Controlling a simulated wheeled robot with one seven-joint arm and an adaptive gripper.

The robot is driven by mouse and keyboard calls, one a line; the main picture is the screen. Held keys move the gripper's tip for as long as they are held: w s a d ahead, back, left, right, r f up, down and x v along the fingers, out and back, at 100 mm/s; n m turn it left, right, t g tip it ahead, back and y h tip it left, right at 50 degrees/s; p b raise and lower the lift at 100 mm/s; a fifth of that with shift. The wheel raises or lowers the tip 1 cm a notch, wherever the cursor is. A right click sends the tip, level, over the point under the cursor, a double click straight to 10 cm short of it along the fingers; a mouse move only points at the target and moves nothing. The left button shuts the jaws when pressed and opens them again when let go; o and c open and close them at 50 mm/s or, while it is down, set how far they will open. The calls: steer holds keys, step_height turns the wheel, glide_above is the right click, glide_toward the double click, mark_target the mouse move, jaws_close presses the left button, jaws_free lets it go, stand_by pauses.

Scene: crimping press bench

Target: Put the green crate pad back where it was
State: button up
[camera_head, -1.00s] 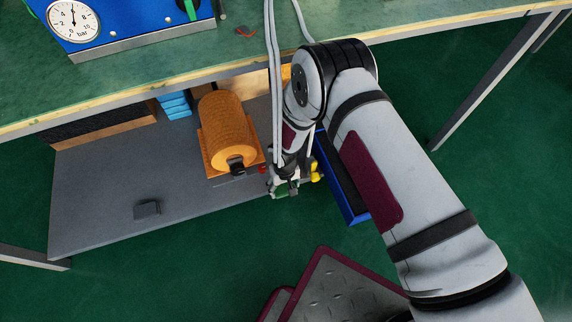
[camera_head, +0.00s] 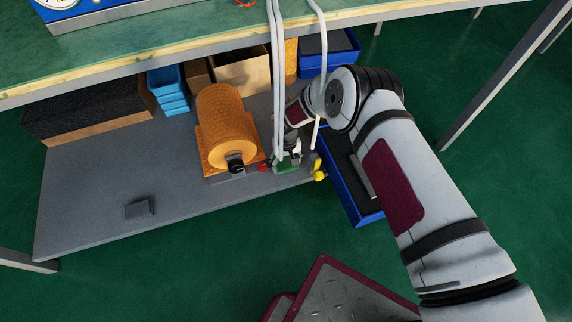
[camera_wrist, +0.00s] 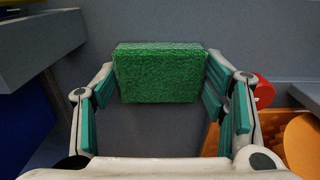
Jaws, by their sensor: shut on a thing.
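The green crate pad (camera_wrist: 160,73) is a rough-surfaced rectangular block. In the wrist view it sits between the teal-lined fingers of my gripper (camera_wrist: 163,86), which is shut on it. In the head view my gripper (camera_head: 289,158) is low at the shelf's front right part, between the orange cylinder and a blue crate. A small green patch of the pad (camera_head: 288,167) shows there, partly hidden by the gripper and hoses. The blue crate (camera_head: 343,203) has a dark lining, and my arm covers part of it. I cannot tell whether the pad touches the shelf.
The orange cylinder (camera_head: 222,112) stands close left of my gripper. A red knob (camera_head: 262,167) and a yellow part (camera_head: 319,171) are close by. Pale hoses (camera_head: 278,80) hang in front. Another blue crate (camera_head: 340,65) is behind. The grey shelf (camera_head: 95,200) is mostly clear at left.

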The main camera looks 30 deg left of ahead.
mark_target(286, 163)
steer(key=shift+f, duration=0.1)
steer(key=o, duration=1.3)
steer(key=shift+w+r, duration=0.1)
steer(key=shift+r, duration=0.35)
step_height(286, 163, up, 7)
steer(key=p, duration=0.3)
steer(key=shift+p, duration=0.35)
steer(key=shift+f, duration=0.1)
